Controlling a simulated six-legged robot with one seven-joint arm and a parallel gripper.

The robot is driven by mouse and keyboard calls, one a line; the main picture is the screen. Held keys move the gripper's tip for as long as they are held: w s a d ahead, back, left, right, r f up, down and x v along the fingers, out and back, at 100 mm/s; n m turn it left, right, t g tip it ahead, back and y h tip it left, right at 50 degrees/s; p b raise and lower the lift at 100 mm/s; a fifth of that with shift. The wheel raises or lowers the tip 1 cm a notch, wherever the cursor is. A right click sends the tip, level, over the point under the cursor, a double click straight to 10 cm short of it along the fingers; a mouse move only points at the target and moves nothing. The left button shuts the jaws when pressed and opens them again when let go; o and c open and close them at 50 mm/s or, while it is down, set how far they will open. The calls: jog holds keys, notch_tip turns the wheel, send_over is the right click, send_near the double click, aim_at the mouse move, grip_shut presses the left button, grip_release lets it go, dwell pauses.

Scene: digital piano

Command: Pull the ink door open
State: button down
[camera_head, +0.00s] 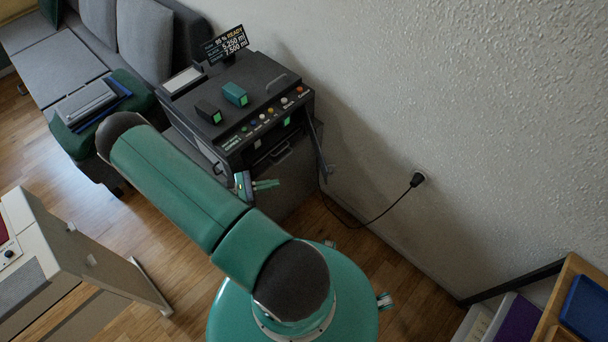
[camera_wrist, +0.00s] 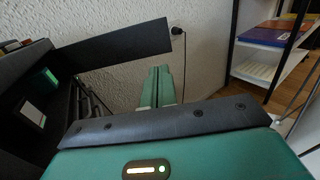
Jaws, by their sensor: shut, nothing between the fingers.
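The black machine (camera_head: 262,95) stands against the wall, with coloured buttons along its front top edge. A dark flat panel (camera_head: 316,145) stands out from the right end of its front; it looks like the ink door swung open. In the wrist view the panel (camera_wrist: 115,46) juts rightward from the machine, beyond my fingers. An open bay with a green-lit part (camera_wrist: 49,78) shows at the left. My gripper (camera_head: 266,184) is in front of the machine, its green fingers together and empty. In the wrist view the fingers (camera_wrist: 157,86) point toward the wall, apparently apart from the panel.
Two small boxes, one black (camera_head: 208,112) and one teal (camera_head: 235,94), sit on the machine top. A display (camera_head: 226,44) reads READY. A cable runs to a wall plug (camera_head: 417,179). A shelf (camera_head: 573,310) is at lower right, a beige cabinet (camera_head: 75,255) at left.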

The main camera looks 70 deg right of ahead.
jog(key=x, duration=1.4)
jog(key=shift+s+d, duration=0.1)
jog(key=s+d+n+t+h, duration=0.2)
jog(key=s+d+t+h, duration=0.1)
jog(key=s+d, duration=0.3)
jog(key=shift+s+n+h, duration=0.3)
jog(key=shift+s+n, duration=0.1)
jog(key=shift+s, duration=0.7)
jog(key=shift+w, duration=0.1)
send_near(324, 174)
jog(key=s, duration=0.4)
jog(key=shift+s+d+r, duration=0.1)
jog(key=shift+s+r, duration=0.1)
jog(key=shift+r, duration=0.15)
